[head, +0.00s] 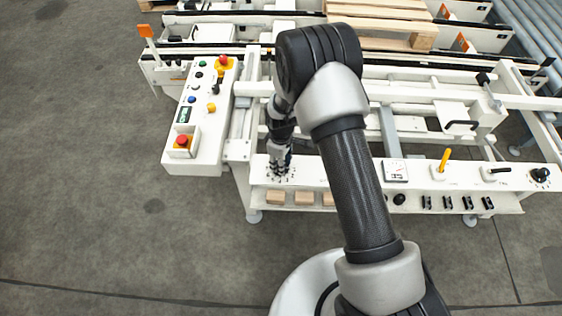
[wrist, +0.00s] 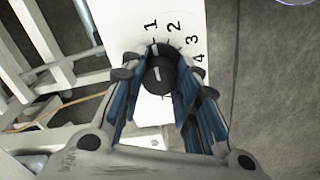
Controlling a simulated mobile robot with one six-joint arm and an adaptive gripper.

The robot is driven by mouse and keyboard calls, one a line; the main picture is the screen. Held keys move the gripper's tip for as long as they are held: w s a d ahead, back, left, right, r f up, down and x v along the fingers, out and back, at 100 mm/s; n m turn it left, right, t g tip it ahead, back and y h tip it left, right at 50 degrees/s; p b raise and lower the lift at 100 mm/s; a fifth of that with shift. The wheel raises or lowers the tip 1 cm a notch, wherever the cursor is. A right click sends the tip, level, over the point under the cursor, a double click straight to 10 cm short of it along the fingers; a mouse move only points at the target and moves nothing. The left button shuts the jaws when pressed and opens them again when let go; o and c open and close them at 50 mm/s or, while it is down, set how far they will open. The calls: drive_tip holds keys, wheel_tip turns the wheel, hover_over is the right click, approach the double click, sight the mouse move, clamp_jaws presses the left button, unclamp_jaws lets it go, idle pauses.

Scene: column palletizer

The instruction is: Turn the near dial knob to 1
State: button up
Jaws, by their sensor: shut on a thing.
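A black round dial knob (wrist: 161,75) sits on a white panel, with the printed numbers 1, 2, 3 and 4 around it in the wrist view. White marks on the knob form a line running up the picture, roughly towards the 1; the exact setting is hard to tell. My gripper (head: 279,167) points down at the left end of the white front rail (head: 315,176) and hides most of the knob in the head view. Its two fingers stand on either side of the knob and are shut on it.
A control box with buttons and a red emergency stop (head: 182,141) stands to the left. Along the rail to the right are a gauge (head: 395,170), a yellow lever (head: 444,160), a black-handled lever (head: 497,170) and another black dial (head: 540,175). Wooden blocks (head: 304,198) lie below.

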idle(0.3)
drive_tip(key=o, duration=1.1)
drive_tip(key=shift+c, duration=0.2)
wheel_tip(320, 180, up, 12)
drive_tip(key=s+d+r+m+t, duration=0.1)
drive_tip(key=s+d+r+m, duration=0.25)
drive_tip(key=r, duration=0.75)
drive_tip(key=s+d+r+m+t, duration=0.15)
drive_tip(key=s+d+r, duration=0.35)
drive_tip(key=r, duration=0.6)
drive_tip(key=s+d+r+m+t, duration=0.1)
drive_tip(key=s+d+r+m, duration=0.1)
drive_tip(key=s, duration=0.6)
drive_tip(key=s+d+r+m+t, duration=0.1)
drive_tip(key=s+d+r+m, duration=0.2)
drive_tip(key=s, duration=0.6)
drive_tip(key=r+m, duration=0.1)
drive_tip(key=m, duration=0.1)
drive_tip(key=shift+d+r+m, duration=0.2)
drive_tip(key=shift+d+m, duration=0.1)
drive_tip(key=shift+d, duration=0.05)
